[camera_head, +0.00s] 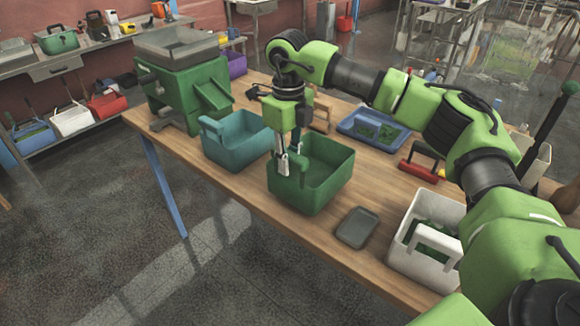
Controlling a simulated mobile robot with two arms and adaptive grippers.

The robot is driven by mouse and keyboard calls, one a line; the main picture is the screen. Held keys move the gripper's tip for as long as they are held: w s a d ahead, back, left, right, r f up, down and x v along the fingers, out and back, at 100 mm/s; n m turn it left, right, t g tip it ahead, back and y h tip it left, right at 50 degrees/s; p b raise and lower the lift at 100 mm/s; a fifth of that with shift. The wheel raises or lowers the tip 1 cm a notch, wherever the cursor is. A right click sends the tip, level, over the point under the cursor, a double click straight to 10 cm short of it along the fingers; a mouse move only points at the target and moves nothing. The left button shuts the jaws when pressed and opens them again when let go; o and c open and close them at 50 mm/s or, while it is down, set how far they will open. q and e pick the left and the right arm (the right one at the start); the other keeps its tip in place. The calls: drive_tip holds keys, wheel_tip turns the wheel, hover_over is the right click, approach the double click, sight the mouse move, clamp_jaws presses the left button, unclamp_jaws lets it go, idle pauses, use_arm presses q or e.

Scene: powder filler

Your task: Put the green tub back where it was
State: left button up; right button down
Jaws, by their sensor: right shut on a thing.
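The green tub (317,190) is at the front part of the wooden table, in the middle of the head view. It is upright, and its open top faces up. My right gripper (285,160) points down at the tub's left side and is shut on its handle or rim there. The fingers partly cover that side. I cannot tell whether the tub rests on the table or is held slightly above it. My left gripper is not in view.
A teal tub (240,153) stands close on the left, with the green filler machine (185,92) beyond it. A small grey tray (357,228) and a white tub (405,262) are to the right. A blue tray (352,127) and red-handled tool (418,171) lie behind.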

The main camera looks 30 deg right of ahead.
sight(290, 175)
drive_tip(key=f, duration=0.3)
drive_tip(key=shift+w+d+f+p, duration=0.1)
drive_tip(key=shift+d+f+p, duration=0.1)
drive_tip(key=shift+p, duration=0.15)
drive_tip(key=shift+f, duration=0.1)
drive_tip(key=c, duration=1.9)
unclamp_jaws()
wheel_tip(290, 175, up, 12)
drive_tip(key=shift+r+b, duration=0.1)
drive_tip(key=shift+b, duration=1.15)
